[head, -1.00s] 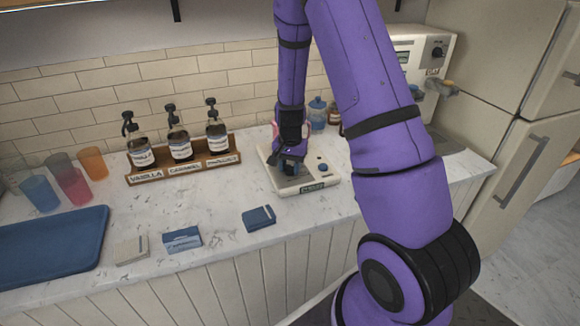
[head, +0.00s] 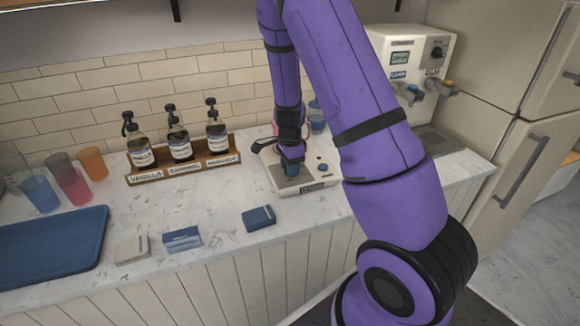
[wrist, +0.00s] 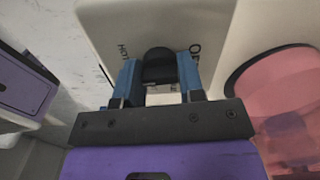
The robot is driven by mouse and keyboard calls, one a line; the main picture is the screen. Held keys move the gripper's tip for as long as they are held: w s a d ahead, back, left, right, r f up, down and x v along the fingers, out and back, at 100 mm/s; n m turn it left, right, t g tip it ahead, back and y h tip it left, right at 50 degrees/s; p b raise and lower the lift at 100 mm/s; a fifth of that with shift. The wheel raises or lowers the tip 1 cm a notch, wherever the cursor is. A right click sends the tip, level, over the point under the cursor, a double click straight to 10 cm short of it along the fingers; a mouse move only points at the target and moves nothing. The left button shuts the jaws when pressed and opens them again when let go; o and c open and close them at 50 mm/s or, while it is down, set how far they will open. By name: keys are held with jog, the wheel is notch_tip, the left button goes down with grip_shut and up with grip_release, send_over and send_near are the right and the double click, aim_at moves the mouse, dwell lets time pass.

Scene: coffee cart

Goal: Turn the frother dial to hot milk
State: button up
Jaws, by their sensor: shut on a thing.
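In the head view my gripper (head: 290,168) covers the dial. The dial's exact setting cannot be read.
A wooden rack (head: 185,168) with several syrup bottles stands left of the frother. A white coffee machine (head: 405,60) stands behind my arm at right. A pink translucent vessel (wrist: 275,110) is close beside my gripper. Small boxes (head: 182,238) lie in front.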

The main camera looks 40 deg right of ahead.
jog(key=shift+m, duration=0.6)
jog(key=o, duration=0.9)
jog(key=shift+o, duration=0.2)
notch_tip(320, 180, up, 11)
jog(key=shift+f, duration=0.1)
